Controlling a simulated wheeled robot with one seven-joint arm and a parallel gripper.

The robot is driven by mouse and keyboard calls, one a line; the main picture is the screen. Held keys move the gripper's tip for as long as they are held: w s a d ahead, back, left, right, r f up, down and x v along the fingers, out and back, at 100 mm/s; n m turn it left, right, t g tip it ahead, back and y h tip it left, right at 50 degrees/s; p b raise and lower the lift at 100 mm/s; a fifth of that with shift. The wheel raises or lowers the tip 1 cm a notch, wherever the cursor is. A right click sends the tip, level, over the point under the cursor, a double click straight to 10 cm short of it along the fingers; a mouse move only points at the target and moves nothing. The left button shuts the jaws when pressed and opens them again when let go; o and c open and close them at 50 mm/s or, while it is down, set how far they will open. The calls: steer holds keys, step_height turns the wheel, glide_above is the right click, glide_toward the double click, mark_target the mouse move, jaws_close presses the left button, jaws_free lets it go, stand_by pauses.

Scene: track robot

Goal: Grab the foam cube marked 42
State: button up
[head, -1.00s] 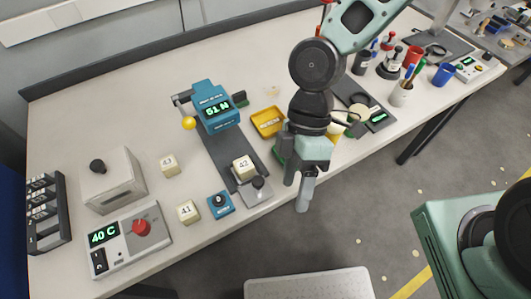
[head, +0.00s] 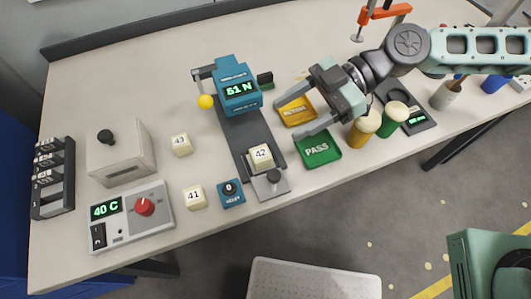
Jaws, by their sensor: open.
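The cream foam cube marked 42 (head: 261,157) sits on the dark base of the blue force tester (head: 238,92), near its front end, beside a grey block with a dark knob (head: 271,183). The tester's display reads 51 N. My gripper (head: 290,119) is open and empty, above and to the right of the cube, over the area of the yellow and green trays. Its two fingers point left and down. A cube marked 41 (head: 194,196) and a cube marked 43 (head: 181,144) stand on the table to the left.
A green PASS tray (head: 318,151) and a yellow tray (head: 297,112) lie right of the tester. A blue button box (head: 231,193) stands left of its front end. A heater panel reading 40 C (head: 131,216) and a grey box (head: 121,153) stand at left. Cups and tools stand at right.

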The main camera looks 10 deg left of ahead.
steer(key=p, duration=0.1)
glide_toward(266, 151)
steer(key=x, duration=0.3)
steer(key=shift+s+a+r, duration=0.1)
steer(key=shift+s+r, duration=0.1)
steer(key=shift+s+a+f+p, duration=0.3)
steer(key=shift+a+f+p, duration=0.1)
steer(key=shift+a+f, duration=0.1)
steer(key=p+x, duration=0.2)
steer(key=x, duration=0.3)
steer(key=shift+s+a, duration=0.2)
steer(key=shift+a, duration=0.2)
steer(key=shift+a+f, duration=0.1)
steer(key=shift+f, duration=0.15)
steer(key=shift+s+f, duration=0.1)
steer(key=shift+f, duration=0.05)
steer(key=c, duration=1.1)
